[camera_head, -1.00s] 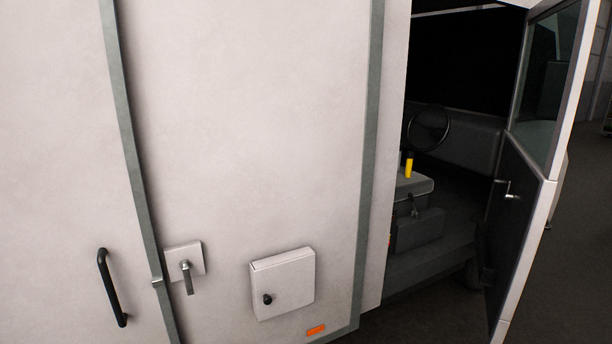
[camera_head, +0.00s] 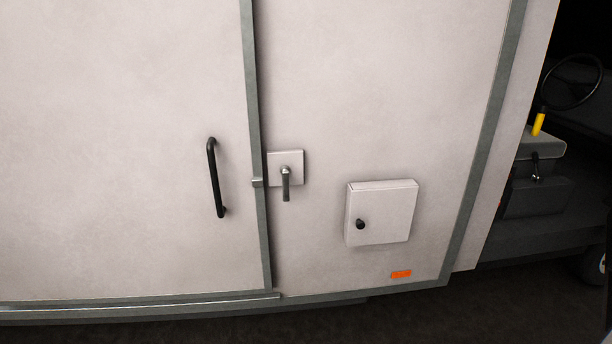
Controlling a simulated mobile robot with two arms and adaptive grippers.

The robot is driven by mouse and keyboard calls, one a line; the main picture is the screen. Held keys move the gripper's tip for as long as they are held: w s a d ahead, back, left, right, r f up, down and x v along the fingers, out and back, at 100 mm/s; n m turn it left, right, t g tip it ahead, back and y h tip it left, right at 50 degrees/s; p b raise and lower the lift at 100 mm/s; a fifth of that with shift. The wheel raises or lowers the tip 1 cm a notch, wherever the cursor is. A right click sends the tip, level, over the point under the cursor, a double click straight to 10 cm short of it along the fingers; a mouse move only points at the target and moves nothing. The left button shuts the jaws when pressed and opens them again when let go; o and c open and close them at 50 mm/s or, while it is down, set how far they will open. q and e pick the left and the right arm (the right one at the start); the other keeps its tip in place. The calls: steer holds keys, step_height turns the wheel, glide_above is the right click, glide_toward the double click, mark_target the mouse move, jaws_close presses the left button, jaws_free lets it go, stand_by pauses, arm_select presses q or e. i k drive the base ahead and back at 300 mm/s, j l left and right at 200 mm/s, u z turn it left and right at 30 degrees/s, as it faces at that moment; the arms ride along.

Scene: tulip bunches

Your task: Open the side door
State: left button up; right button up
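The side door (camera_head: 120,150) is a large pale panel on the left of the head view, with a grey strip along its right edge. It appears closed against the vehicle's side wall. A vertical black bar handle (camera_head: 215,178) is on the door near that edge. Just right of the strip, a small latch with a metal lever (camera_head: 286,182) hangs down from a square plate. A metal rail (camera_head: 140,303) runs along the door's bottom. Neither of my grippers is in view.
A small pale box (camera_head: 381,212) with a black knob sticks out from the wall right of the latch. An orange marker (camera_head: 401,274) is below it. At the far right is the open cab with a steering wheel (camera_head: 571,82). Dark floor (camera_head: 420,320) lies along the bottom.

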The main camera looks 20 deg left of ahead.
mark_target(131, 170)
steer(key=u, duration=1.85)
